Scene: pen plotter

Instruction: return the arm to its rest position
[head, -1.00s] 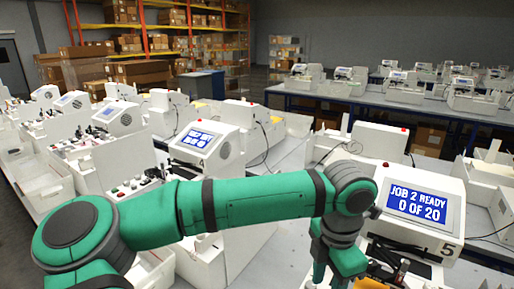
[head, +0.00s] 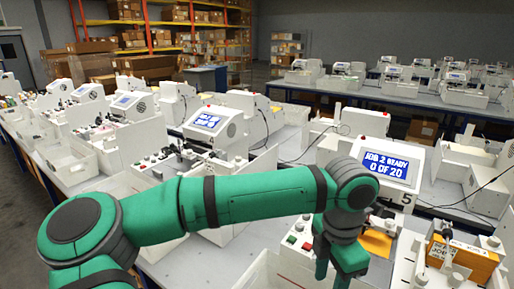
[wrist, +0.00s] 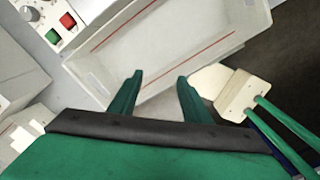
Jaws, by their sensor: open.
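My green arm stretches across the lower part of the head view, bent downward at a grey joint. My gripper (wrist: 155,95) shows in the wrist view with its two green fingers apart and nothing between them. It points down toward a white bin (wrist: 165,45) with red lines inside. In the head view the gripper (head: 333,268) hangs in front of the plotter with screen "JOB 2 READY 0 OF 20" (head: 386,165), marked 5; its fingertips are partly cut off by the lower edge.
Red and green buttons (wrist: 61,28) sit beside the bin. An orange box (head: 463,257) stands at the lower right. Neighbouring plotters (head: 213,127) line the bench. A pale block with green rods (wrist: 242,97) is right of the fingers. Dark floor shows at right in the wrist view.

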